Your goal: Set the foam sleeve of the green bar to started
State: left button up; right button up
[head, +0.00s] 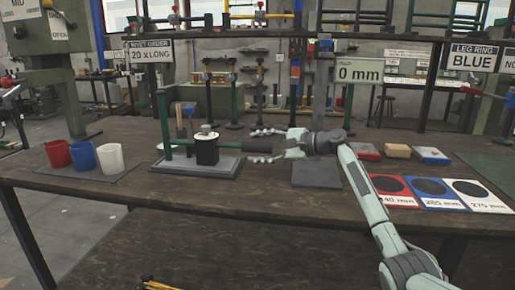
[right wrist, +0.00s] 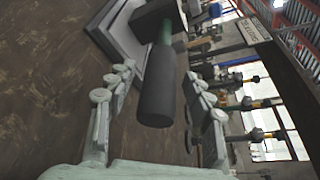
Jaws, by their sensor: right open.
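My right gripper (head: 258,146) is open at the sleeve's free end, coming from the right. In the right wrist view, the sleeve lies between the fingers of my right gripper (right wrist: 160,75), with gaps on both sides. My left gripper is not in view.
Red (head: 57,153), blue (head: 83,156) and white (head: 110,157) cups stand on a mat at the left. A grey plate (head: 316,173) lies below my right forearm. Red, blue and white size cards (head: 392,190) lie at the front right. A "0 mm" sign (head: 358,71) stands behind.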

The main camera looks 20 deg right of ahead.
jog(key=v, duration=1.1)
jog(key=shift+s+d, duration=0.2)
